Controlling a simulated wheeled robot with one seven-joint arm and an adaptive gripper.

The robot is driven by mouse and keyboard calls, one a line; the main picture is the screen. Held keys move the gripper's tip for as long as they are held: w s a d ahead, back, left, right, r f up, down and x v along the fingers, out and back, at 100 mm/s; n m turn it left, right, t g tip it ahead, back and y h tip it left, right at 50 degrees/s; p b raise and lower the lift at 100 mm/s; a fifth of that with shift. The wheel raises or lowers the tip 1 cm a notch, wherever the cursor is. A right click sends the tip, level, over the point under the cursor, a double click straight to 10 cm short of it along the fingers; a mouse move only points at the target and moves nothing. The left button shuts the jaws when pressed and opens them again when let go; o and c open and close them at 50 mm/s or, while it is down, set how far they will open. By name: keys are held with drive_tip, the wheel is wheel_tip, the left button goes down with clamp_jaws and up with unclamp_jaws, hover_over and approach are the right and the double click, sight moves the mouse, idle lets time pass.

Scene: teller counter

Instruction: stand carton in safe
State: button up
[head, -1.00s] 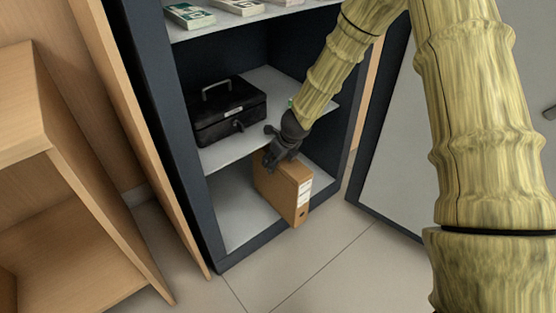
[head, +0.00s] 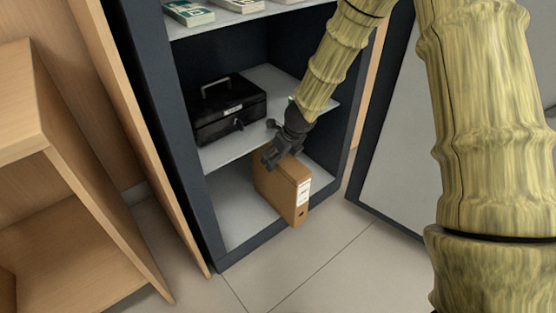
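The carton (head: 287,192), a brown box file with a white label on its narrow side, stands upright on the floor of the safe's lowest compartment, close to the front edge at the right. The dark safe (head: 226,259) is open at the front. My gripper (head: 270,160) is at the carton's top edge, under the middle shelf's front edge. Its dark fingers look spread apart, with the tips by the top of the carton. Whether they touch it is hard to see. The carton's far side is hidden.
A black cash box (head: 228,112) sits on the middle shelf (head: 222,150), just above and left of my gripper. Banknote bundles (head: 189,12) lie on the upper shelf. The open safe door (head: 395,150) is at the right, wooden furniture (head: 75,190) at the left. The lowest compartment's left is clear.

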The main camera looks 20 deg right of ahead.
drive_tip(key=v, duration=0.8)
drive_tip(key=shift+w+r, duration=0.2)
drive_tip(key=shift+w, duration=0.1)
drive_tip(key=shift+s+r, duration=0.15)
drive_tip(key=shift+r, duration=0.15)
